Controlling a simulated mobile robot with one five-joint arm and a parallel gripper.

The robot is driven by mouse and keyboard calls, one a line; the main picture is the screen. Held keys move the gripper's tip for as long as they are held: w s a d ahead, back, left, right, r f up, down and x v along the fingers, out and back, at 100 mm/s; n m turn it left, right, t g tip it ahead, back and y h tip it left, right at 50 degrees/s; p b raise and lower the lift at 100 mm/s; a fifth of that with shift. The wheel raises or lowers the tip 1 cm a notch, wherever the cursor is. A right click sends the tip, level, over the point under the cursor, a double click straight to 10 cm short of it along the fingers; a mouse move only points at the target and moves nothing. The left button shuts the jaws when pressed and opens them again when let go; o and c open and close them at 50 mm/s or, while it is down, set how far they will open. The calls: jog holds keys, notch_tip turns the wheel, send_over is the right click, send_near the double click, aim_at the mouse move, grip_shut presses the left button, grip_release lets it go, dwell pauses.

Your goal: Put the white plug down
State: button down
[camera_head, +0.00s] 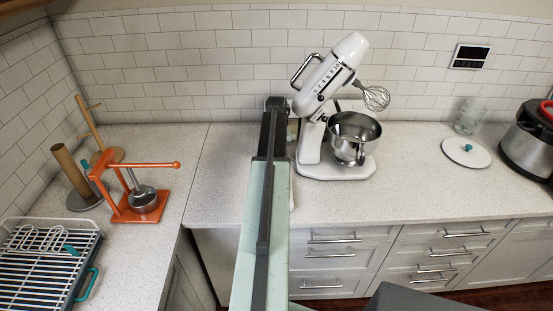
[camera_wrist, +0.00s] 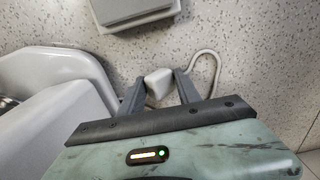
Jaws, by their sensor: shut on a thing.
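The white plug (camera_wrist: 158,84) shows in the wrist view as a small pale block between the two dark fingers of my gripper (camera_wrist: 158,92). My gripper is shut on it. A white cord (camera_wrist: 213,62) curves in a loop over the speckled counter to the right of the fingers. I cannot tell whether the plug touches the counter. In the head view my arm reaches over the counter (camera_head: 225,180) to just left of the stand mixer; it hides the plug there, and the fingertips are not clear.
The white stand mixer (camera_head: 330,100) with its steel bowl (camera_head: 354,137) stands close right of my arm. A pale box-like thing (camera_wrist: 130,10) lies ahead in the wrist view. An orange press (camera_head: 135,195) and a dish rack (camera_head: 45,265) are left. Counter between press and arm is clear.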

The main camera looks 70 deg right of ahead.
jog(key=shift+f, duration=0.3)
jog(key=c, duration=0.8)
grip_release()
jog(key=shift+c, duration=0.2)
notch_tip(320, 180, up, 9)
jog(key=p, duration=0.8)
jog(key=shift+p, duration=0.35)
jog(key=shift+f, duration=0.1)
